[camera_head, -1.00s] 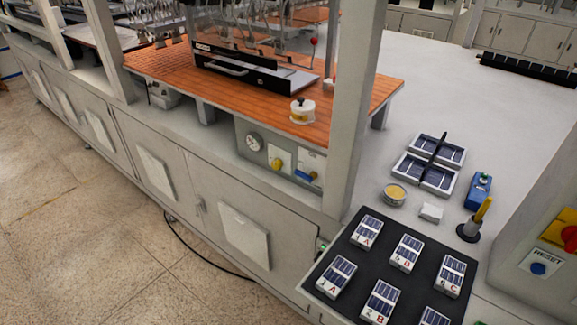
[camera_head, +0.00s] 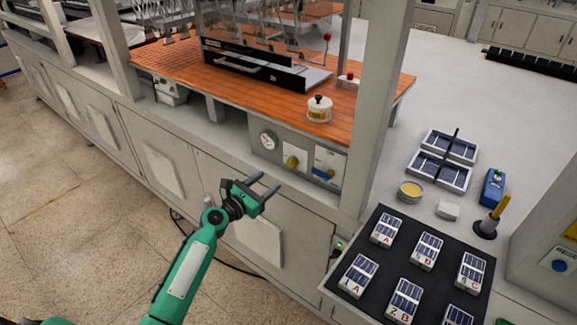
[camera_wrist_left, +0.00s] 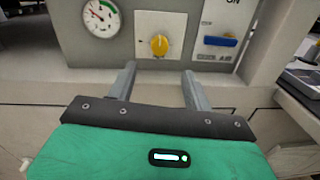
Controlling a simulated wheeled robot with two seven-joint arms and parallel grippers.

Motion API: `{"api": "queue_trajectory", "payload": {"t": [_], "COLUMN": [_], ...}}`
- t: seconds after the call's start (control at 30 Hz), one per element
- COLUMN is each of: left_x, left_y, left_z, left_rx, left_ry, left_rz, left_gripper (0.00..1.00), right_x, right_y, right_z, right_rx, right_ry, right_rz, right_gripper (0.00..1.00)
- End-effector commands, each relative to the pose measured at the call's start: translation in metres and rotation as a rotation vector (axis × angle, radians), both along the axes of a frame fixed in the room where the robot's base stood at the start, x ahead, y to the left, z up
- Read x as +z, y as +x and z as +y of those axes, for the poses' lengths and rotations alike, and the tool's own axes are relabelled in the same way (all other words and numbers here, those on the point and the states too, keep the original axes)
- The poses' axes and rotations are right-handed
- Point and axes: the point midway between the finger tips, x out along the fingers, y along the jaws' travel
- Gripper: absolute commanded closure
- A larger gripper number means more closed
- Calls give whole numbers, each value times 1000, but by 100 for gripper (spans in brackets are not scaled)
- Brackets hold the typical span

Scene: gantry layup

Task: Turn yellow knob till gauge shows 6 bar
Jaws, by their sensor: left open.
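The yellow knob (camera_head: 291,162) is on the grey panel below the orange table. In the left wrist view the knob (camera_wrist_left: 159,45) is ahead of my fingers, a little above the gap between them. The round gauge (camera_head: 268,140) is left of the knob; it also shows in the left wrist view (camera_wrist_left: 101,17), partly cut off at the top. Its needle reading is too small to tell. My left gripper (camera_head: 268,190) is open and empty, in front of and below the panel, apart from the knob. My right gripper is not in view.
A blue switch handle (camera_head: 323,173) is right of the knob. A grey post (camera_head: 378,110) stands to the right of the panel. A black mat (camera_head: 397,228) with several solar cell pieces lies at lower right. Cabinet doors are below the panel.

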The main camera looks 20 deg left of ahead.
Motion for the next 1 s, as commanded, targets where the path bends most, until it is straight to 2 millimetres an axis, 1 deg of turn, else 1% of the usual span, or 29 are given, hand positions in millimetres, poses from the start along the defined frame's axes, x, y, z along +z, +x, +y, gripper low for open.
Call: {"api": "queue_trajectory", "payload": {"t": [0.03,0.3,0.5,0.7,0.97,1.0], "left_x": [2,0,-1,-1,-1,-1], "left_y": [11,57,82,92,94,94], "left_z": [-4,-24,-35,-40,-40,-40], "left_rx": [0,0,0,-1,0,0], "left_ry": [0,1,0,3,3,3], "left_rz": [-1,0,1,1,1,1], "left_gripper": [49,49,49,49,49,51], "right_x": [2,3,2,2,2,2], "right_y": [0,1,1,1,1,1], "right_z": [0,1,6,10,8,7], "right_rx": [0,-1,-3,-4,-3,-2], "right_ry": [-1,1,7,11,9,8], "right_rz": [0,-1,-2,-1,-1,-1], "right_gripper": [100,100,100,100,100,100]}}
